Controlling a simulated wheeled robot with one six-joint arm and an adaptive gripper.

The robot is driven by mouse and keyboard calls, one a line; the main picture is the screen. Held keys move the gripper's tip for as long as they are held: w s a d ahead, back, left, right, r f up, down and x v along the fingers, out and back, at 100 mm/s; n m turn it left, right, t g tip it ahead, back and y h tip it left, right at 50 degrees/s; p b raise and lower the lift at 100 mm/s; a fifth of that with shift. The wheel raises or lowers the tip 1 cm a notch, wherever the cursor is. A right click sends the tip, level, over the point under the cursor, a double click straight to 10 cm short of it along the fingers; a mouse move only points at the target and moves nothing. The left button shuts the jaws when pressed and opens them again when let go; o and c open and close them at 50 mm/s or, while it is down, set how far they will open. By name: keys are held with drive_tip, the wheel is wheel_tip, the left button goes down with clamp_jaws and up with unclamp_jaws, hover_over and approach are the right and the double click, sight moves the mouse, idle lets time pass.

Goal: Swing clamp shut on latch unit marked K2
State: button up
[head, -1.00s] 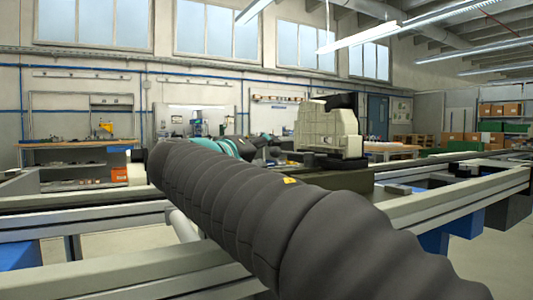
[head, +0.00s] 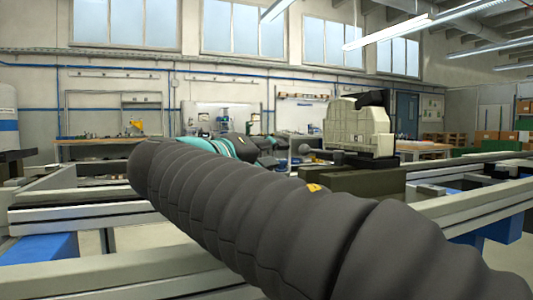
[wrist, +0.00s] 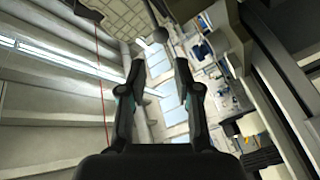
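A cream ribbed housing (head: 357,127) with a black part on top stands on a dark olive block (head: 350,182), right of centre in the head view. A grey ball knob (head: 304,149) sticks out at its left side. No K2 mark is readable. In the wrist view, a dark round knob (wrist: 160,34) lies ahead of my fingertips, with part of a pale tiled body (wrist: 125,14) at the top. My gripper (wrist: 160,68) is open, its two fingers apart with nothing between them. In the head view my arm largely hides the gripper.
Grey conveyor rails (head: 455,211) run around the block, with blue parts (head: 40,250) below. A workbench (head: 100,148) and a blue door (head: 407,112) are at the back. Boxes on shelves (head: 487,140) stand far right.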

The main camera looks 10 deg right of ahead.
drive_tip(key=shift+n+g+h, duration=0.3)
drive_tip(key=shift+g+h, duration=0.1)
drive_tip(key=shift+g, duration=0.1)
drive_tip(key=w+p, duration=0.1)
drive_tip(key=w, duration=0.1)
drive_tip(key=w+a+p, duration=0.1)
drive_tip(key=w, duration=0.1)
drive_tip(key=w+a+p, duration=0.1)
drive_tip(key=w, duration=0.1)
drive_tip(key=shift+w+f, duration=0.35)
clamp_jaws()
drive_tip(key=w+g+h+p, duration=0.2)
drive_tip(key=w+g+p, duration=0.15)
drive_tip(key=w, duration=0.35)
drive_tip(key=d+g, duration=0.1)
drive_tip(key=d, duration=0.2)
drive_tip(key=d+r+h, duration=0.1)
drive_tip(key=d, duration=0.2)
drive_tip(key=d+m+g, duration=0.1)
drive_tip(key=d, duration=0.2)
drive_tip(key=shift+d+r+g+h+p, duration=0.3)
drive_tip(key=shift+d+r+g, duration=0.05)
drive_tip(key=shift+d+r, duration=0.05)
drive_tip(key=shift+s+a+f, duration=0.1)
drive_tip(key=shift+s, duration=0.45)
drive_tip(key=shift+s+a+f, duration=0.1)
drive_tip(key=shift+s, duration=0.4)
drive_tip(key=shift+s+f, duration=0.2)
drive_tip(key=shift+s, duration=0.65)
